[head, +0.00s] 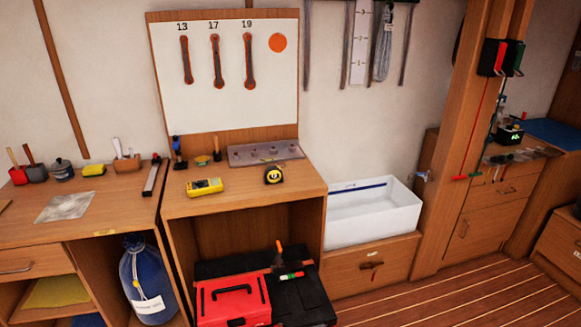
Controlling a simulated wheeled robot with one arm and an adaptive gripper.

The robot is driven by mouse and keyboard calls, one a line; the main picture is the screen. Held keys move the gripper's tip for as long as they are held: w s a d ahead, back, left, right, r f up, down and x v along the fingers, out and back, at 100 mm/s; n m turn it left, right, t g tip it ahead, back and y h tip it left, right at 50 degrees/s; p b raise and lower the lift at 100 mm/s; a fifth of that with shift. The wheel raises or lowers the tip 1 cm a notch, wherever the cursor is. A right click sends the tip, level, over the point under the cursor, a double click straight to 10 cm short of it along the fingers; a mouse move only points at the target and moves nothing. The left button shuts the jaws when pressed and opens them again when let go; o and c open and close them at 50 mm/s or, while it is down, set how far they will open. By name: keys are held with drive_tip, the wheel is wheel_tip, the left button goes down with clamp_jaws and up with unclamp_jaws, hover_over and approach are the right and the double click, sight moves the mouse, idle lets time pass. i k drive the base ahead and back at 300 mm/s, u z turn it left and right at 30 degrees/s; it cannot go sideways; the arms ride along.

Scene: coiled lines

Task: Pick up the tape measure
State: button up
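The tape measure (273,175) is small, black and yellow, with a round pale face. It sits on the wooden bench top (235,205), near its right part, in front of a grey metal strip with holes (265,152). Nothing covers it and nothing touches it from the front. My gripper is not in view.
A yellow meter (205,187) lies left of the tape measure. Small tools stand behind it. A white bin (372,210) stands to the right, lower down. A red toolbox (234,301) sits below. The bench top's front is mostly clear.

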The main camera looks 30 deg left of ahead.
sight(274, 173)
drive_tip(key=i, duration=3.4)
drive_tip(key=u, duration=4.1)
drive_tip(key=i, duration=0.5)
